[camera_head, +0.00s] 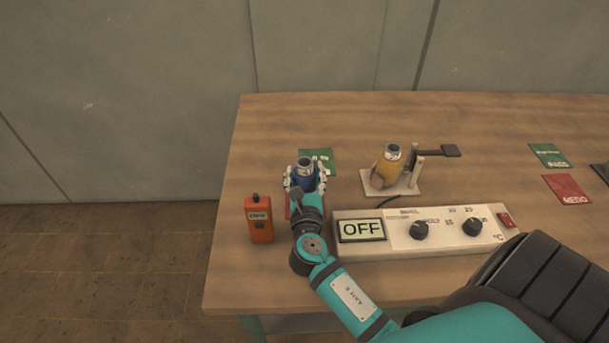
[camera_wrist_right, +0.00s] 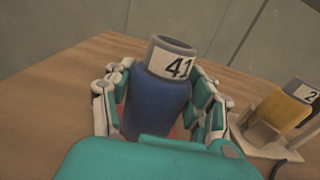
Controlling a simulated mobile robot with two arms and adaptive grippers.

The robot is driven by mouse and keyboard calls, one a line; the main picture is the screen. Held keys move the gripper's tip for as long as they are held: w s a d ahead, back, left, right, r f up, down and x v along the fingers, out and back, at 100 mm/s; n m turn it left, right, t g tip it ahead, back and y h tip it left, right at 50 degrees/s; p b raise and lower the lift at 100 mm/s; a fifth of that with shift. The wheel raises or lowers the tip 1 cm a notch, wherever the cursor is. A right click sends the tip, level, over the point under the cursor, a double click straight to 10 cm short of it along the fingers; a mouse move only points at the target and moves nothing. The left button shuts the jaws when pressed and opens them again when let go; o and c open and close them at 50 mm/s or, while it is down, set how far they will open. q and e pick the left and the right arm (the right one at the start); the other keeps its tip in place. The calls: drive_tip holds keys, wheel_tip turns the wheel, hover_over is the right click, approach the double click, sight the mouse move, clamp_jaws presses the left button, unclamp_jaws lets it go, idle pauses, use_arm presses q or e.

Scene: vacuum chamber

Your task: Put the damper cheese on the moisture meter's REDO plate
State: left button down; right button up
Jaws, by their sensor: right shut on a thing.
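My right gripper (camera_head: 305,186) is shut on a blue cheese (camera_head: 306,176) with a pale tube end. In the right wrist view the blue cheese (camera_wrist_right: 155,105) stands upright between the fingers, its tube marked "41". A red plate (camera_head: 289,211) shows partly beneath the gripper; whether the cheese touches it is hidden. A small orange handheld meter (camera_head: 259,218) with a pale display stands just left of it. A red plate marked REDO (camera_head: 566,189) lies at the far right. My left gripper is not in view.
A yellow cheese (camera_head: 388,166) sits on a pale stand (camera_head: 408,185) right of my gripper. A control box (camera_head: 400,246) reading OFF lies in front. Green plates lie behind my gripper (camera_head: 322,156) and at right (camera_head: 549,155). The table's left edge is near the orange meter.

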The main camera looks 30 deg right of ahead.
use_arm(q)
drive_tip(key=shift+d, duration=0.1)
use_arm(e)
drive_tip(key=shift+f, duration=0.1)
drive_tip(key=o, duration=1.2)
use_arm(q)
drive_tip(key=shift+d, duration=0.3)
use_arm(e)
drive_tip(key=shift+o, duration=0.2)
drive_tip(key=shift+s, duration=0.1)
drive_tip(key=b+v, duration=0.2)
drive_tip(key=v, duration=0.8)
drive_tip(key=shift+s+a, duration=0.2)
drive_tip(key=shift+s, duration=0.05)
drive_tip(key=shift+s+a, duration=0.35)
drive_tip(key=shift+s, duration=0.2)
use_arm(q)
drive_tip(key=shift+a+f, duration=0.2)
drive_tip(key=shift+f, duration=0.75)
